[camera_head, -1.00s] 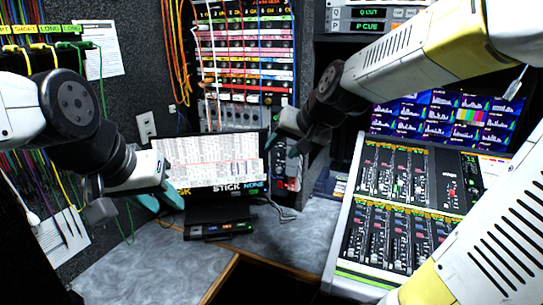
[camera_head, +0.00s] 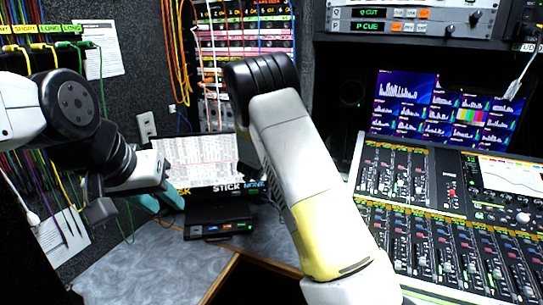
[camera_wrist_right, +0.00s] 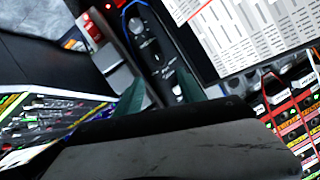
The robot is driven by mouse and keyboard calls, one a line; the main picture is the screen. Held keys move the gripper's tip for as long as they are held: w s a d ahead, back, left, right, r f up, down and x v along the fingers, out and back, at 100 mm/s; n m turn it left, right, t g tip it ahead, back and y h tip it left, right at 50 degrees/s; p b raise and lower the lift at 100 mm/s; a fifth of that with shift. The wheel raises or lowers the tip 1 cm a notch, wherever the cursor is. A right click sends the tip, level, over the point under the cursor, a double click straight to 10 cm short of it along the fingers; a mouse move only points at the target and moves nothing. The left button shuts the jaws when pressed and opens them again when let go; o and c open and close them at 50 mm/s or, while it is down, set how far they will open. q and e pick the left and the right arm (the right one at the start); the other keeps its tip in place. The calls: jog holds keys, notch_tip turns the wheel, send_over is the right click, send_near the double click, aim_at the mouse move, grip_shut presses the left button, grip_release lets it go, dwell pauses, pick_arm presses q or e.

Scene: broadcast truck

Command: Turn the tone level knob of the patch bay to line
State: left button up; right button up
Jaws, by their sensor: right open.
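The patch bay (camera_head: 215,60) stands at the back in the head view, with coloured rows of jacks and hanging cords. My right forearm hides its right and lower part. In the right wrist view its jack rows (camera_wrist_right: 290,120) lie at the right edge. A dark panel with several knobs (camera_wrist_right: 158,50) lies beyond my right gripper (camera_wrist_right: 158,87), whose teal fingertips are apart and empty. I cannot read which knob is tone level or its setting. In the head view the right gripper is hidden. My left gripper (camera_head: 160,199) is open and empty, left of the monitor.
A monitor (camera_head: 190,160) stands on the desk, with a small black box (camera_head: 217,229) in front. The mixing console (camera_head: 400,185) and a screen of meters (camera_head: 445,110) are at the right. Grey desktop (camera_head: 150,265) is clear at the front left.

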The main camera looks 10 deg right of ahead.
jog(key=w+d+f+t+h, duration=0.2)
jog(key=w+f+h, duration=0.1)
jog(key=w, duration=0.4)
jog(key=shift+w+d+f+h, duration=0.3)
jog(key=shift+w+f, duration=0.05)
jog(key=shift+w, duration=0.05)
grip_shut()
dwell(0.3)
